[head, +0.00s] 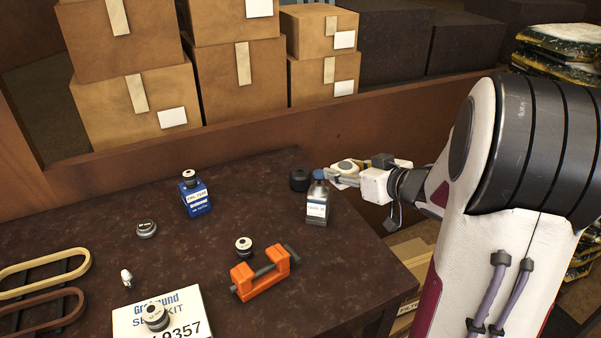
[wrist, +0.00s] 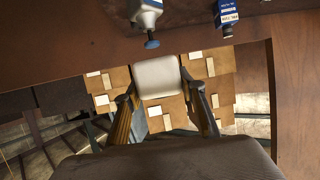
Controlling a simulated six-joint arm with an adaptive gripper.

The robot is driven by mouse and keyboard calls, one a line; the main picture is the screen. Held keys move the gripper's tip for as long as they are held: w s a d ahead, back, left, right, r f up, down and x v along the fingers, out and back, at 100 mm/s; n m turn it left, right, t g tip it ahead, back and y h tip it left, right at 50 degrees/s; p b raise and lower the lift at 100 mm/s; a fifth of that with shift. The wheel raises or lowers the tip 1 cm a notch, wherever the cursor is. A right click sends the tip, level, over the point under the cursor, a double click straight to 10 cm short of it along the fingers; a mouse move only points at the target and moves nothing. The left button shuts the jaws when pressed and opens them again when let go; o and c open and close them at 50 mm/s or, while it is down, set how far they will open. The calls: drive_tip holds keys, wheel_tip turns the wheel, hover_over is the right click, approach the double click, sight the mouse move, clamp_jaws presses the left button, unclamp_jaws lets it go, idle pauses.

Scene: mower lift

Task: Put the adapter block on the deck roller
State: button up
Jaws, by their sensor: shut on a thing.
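My gripper (head: 342,174) reaches in from the right above the table's back right part. In the wrist view its two fingers (wrist: 159,88) are shut on a pale cream block with rounded corners (wrist: 157,74), which I take for the adapter block. In the head view the block (head: 347,166) shows only partly between the fingers. A short black cylinder (head: 299,179), possibly the deck roller, stands on the table just left of the fingertips, apart from the block. I cannot clearly tell whether it is the roller.
A grey bottle with a blue cap (head: 317,203) stands close below the fingers. A blue bottle (head: 195,196), an orange clamp (head: 262,275), a service kit box (head: 160,318) and several small round parts stand left and front. Cartons (head: 135,105) are stacked behind the table.

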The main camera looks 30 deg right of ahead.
drive_tip(key=shift+w+d+r+y, duration=0.1)
drive_tip(key=shift+w+d+y, duration=0.05)
drive_tip(key=shift+w, duration=0.35)
drive_tip(key=shift+w+d+r+y, duration=0.1)
drive_tip(key=shift+w+d+y, duration=0.05)
drive_tip(key=shift+w, duration=0.3)
drive_tip(key=w+d+r+n+y, duration=0.1)
drive_tip(key=w+d+n+y, duration=0.1)
drive_tip(key=w, duration=1)
drive_tip(key=n+y, duration=0.1)
hover_over(300, 172)
drive_tip(key=f, duration=0.2)
drive_tip(key=shift+g, duration=0.4)
drive_tip(key=shift+d+f, duration=0.1)
drive_tip(key=shift+f, duration=2.15)
drive_tip(key=shift+f, duration=3.15)
drive_tip(key=shift+f, duration=0.1)
drive_tip(key=shift+f, duration=1.75)
drive_tip(key=shift+f, duration=0.1)
